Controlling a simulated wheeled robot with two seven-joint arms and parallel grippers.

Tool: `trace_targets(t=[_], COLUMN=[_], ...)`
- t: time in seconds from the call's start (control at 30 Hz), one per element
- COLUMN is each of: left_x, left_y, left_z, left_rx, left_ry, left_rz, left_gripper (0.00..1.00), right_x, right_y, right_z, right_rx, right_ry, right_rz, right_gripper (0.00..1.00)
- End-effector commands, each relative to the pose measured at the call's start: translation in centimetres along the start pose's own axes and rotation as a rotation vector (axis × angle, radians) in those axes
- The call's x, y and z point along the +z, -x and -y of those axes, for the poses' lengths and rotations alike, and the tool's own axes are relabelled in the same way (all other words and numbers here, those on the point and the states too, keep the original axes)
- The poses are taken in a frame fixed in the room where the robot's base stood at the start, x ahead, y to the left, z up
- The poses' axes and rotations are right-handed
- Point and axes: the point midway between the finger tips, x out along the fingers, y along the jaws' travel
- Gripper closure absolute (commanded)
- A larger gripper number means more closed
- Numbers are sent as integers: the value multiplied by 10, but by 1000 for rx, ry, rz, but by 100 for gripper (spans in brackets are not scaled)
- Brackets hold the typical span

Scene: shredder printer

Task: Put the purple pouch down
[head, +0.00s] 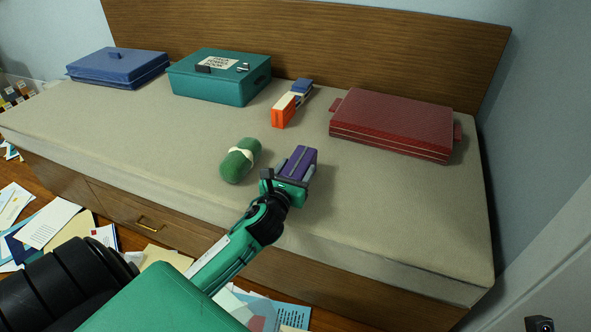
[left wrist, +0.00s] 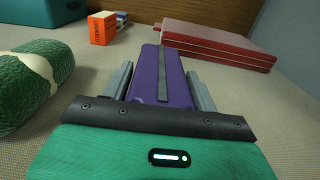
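The purple pouch (head: 301,158) is a flat purple block with a grey strip along its top. It lies between the two fingers of my left gripper (head: 291,176), and its far end points away from the palm. In the left wrist view the pouch (left wrist: 160,85) fills the space between the grey fingers (left wrist: 160,82), which lie close along both its sides. The pouch is at or just over the beige bed surface (head: 400,210); I cannot tell whether its underside touches. The palm hides its near end. My right gripper is not in view.
A green roll (head: 239,160) with a pale band lies just left of the pouch. An orange-and-white box (head: 284,110), teal case (head: 220,78), blue case (head: 118,66) and red case (head: 393,124) stand farther back. Bed surface right of the pouch is clear. Papers (head: 50,222) litter the floor.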

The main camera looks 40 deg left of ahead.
Motion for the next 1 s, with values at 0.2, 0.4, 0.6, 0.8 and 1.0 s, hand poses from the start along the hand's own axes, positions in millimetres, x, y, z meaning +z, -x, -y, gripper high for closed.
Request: trace_targets(t=[0.2,0.4,0.6,0.8,1.0], left_x=[0,3,3,3,3], left_y=[0,0,18,53,86], left_z=[0,0,0,0,0], left_rx=[0,0,0,0,0], left_ry=[0,0,0,0,1], left_rz=[0,1,-2,-3,-3], left_gripper=[22,22,22,22,22], right_x=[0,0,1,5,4], right_y=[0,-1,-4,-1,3], right_z=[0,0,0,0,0], right_rx=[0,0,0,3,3], right_ry=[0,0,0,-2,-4], right_rz=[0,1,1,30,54], right_gripper=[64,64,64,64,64])
